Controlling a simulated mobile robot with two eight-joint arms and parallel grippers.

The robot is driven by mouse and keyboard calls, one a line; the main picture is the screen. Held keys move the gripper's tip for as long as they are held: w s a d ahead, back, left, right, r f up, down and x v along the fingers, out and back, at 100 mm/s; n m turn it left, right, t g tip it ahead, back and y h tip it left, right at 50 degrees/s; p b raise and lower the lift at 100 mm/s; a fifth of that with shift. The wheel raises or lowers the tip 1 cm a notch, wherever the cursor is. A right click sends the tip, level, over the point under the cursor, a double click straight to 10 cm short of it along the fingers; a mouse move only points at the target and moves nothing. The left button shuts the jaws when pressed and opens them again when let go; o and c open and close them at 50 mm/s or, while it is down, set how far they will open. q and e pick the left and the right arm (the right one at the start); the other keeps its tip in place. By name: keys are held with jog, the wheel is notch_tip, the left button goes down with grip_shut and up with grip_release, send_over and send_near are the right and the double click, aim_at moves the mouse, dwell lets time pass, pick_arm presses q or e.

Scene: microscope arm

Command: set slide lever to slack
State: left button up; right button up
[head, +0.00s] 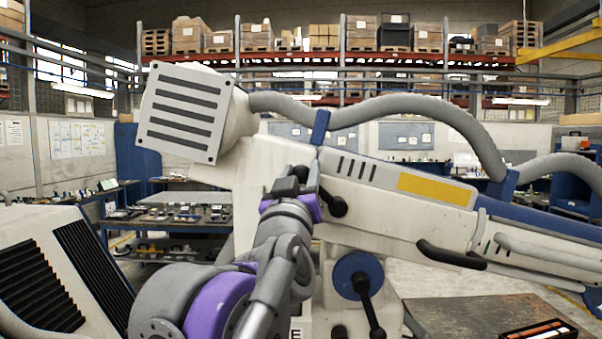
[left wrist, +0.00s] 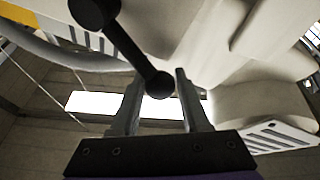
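A short black lever with a round knob (left wrist: 158,84) shows in the left wrist view, running from its thicker round end at the top left of the picture. My left gripper (left wrist: 158,76) is open, with the knob in the gap between its fingertips and light showing on both sides. I cannot tell how deep the knob sits. In the head view my left gripper (head: 312,172) is at the pale machine arm (head: 365,205), beside a black lever knob (head: 337,206); my wrist partly hides this lever. I see no label naming the lever. My right gripper is not in view.
A blue disc (head: 358,274) with a black crank (head: 371,312) is below the machine arm. A dark padded handle (head: 450,256) juts out at right. A grey hose (head: 420,108) arches above. A vented pale box (head: 60,270) stands at left, and a tray (head: 538,332) lies at lower right.

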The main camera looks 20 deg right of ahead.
pick_arm(q)
grip_shut()
dwell(1.1)
